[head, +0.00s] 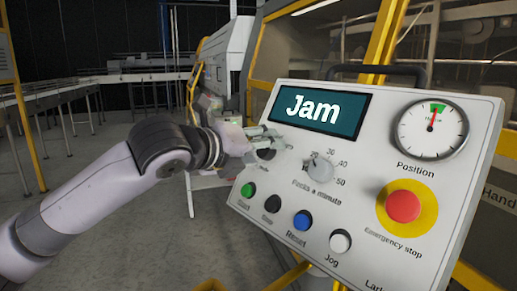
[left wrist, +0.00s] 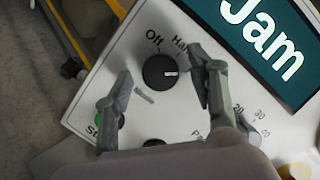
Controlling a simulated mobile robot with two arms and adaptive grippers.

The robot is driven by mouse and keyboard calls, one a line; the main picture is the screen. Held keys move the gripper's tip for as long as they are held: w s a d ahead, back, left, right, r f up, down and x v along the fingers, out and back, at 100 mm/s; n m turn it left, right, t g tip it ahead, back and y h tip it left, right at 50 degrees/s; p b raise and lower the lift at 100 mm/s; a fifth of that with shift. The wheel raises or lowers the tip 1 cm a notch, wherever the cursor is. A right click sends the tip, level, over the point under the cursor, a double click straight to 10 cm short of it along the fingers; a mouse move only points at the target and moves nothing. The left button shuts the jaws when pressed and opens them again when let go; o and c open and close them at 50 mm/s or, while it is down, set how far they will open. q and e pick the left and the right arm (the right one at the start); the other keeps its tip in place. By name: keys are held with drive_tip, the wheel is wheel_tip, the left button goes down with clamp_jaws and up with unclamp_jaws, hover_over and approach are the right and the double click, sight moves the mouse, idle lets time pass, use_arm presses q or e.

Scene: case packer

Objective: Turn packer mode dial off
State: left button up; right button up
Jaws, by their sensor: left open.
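The packer mode dial (left wrist: 160,71) is a round black knob on the white control panel (head: 340,170). Its white mark points to the right in the left wrist view, away from the "Off" label above it and past the label starting "Han". A finger covers the rest of that label. My left gripper (left wrist: 158,76) is open, with one finger to each side of the dial and gaps between. In the head view the left gripper (head: 272,140) is at the panel's upper left and partly hides the dial (head: 266,154). My right gripper is not in view.
The screen (head: 320,110) reads "Jam". Nearby are the packs-a-minute dial (head: 318,168), green (head: 248,190), black (head: 271,203), blue (head: 302,220) and white (head: 340,241) buttons, and the red emergency stop (head: 403,206). A position gauge (head: 432,130) is at upper right.

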use_arm(q)
drive_tip(key=c, duration=1.1)
drive_tip(key=shift+c, duration=0.2)
drive_tip(key=shift+r+n+y+p, duration=0.3)
drive_tip(key=shift+n+p, duration=0.4)
drive_tip(key=shift+p, duration=0.3)
drive_tip(key=n+g+y+p, duration=0.1)
drive_tip(key=n+p, duration=0.4)
drive_tip(key=p, duration=0.1)
drive_tip(key=n+g+y+p, duration=0.1)
drive_tip(key=n+p, duration=0.4)
drive_tip(key=p, duration=0.2)
drive_tip(key=n+g+y+p, duration=0.1)
drive_tip(key=n+p, duration=0.4)
drive_tip(key=p, duration=0.1)
drive_tip(key=shift+d+r+n, duration=0.2)
drive_tip(key=shift+r+n, duration=0.15)
drive_tip(key=shift+n, duration=0.05)
drive_tip(key=n+g+p, duration=0.1)
drive_tip(key=n+p, duration=0.1)
drive_tip(key=p, duration=0.1)
drive_tip(key=shift+w+f, duration=0.15)
drive_tip(key=shift+f+n, duration=0.1)
drive_tip(key=shift+n, duration=0.2)
